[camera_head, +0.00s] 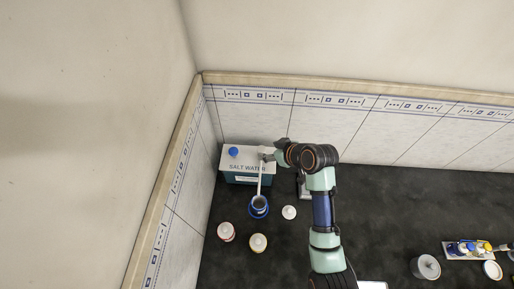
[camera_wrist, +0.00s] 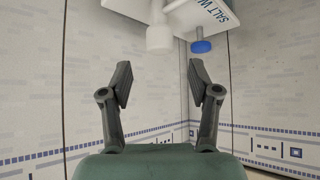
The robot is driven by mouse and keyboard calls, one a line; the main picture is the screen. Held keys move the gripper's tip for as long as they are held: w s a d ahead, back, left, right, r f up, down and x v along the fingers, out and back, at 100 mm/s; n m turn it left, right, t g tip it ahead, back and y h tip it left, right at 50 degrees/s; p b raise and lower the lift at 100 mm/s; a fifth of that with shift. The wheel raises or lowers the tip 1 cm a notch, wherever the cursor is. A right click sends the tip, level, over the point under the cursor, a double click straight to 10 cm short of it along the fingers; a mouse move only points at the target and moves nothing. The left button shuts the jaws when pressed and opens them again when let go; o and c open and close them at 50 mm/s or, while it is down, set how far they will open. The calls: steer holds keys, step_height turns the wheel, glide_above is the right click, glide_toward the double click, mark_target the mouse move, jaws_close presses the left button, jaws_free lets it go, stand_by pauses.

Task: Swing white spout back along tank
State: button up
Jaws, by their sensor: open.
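The salt water tank (camera_head: 240,178) stands in the back left corner, with a white top, a teal lower part and a blue cap (camera_head: 233,151). Its white spout (camera_head: 260,181) points forward from the tank's front, with its end over a dark blue round vessel (camera_head: 258,212). My gripper (camera_head: 268,156) is at the tank's right end, near the spout's base; the contact there is too small to tell. In the wrist view my gripper (camera_wrist: 159,80) is open and empty. A white knob-like piece (camera_wrist: 159,35) and the blue cap (camera_wrist: 201,46) lie beyond the fingertips.
Two lidded jars, one red and white (camera_head: 226,232) and one orange and white (camera_head: 258,243), stand in front of the tank. A small white-topped item (camera_head: 289,212) is right of the vessel. Tiled walls close in behind and left.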

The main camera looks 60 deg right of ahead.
mark_target(262, 149)
steer(key=x, duration=0.6)
steer(key=shift+w+d+f, duration=0.1)
steer(key=shift+w+f, duration=0.05)
jaws_close()
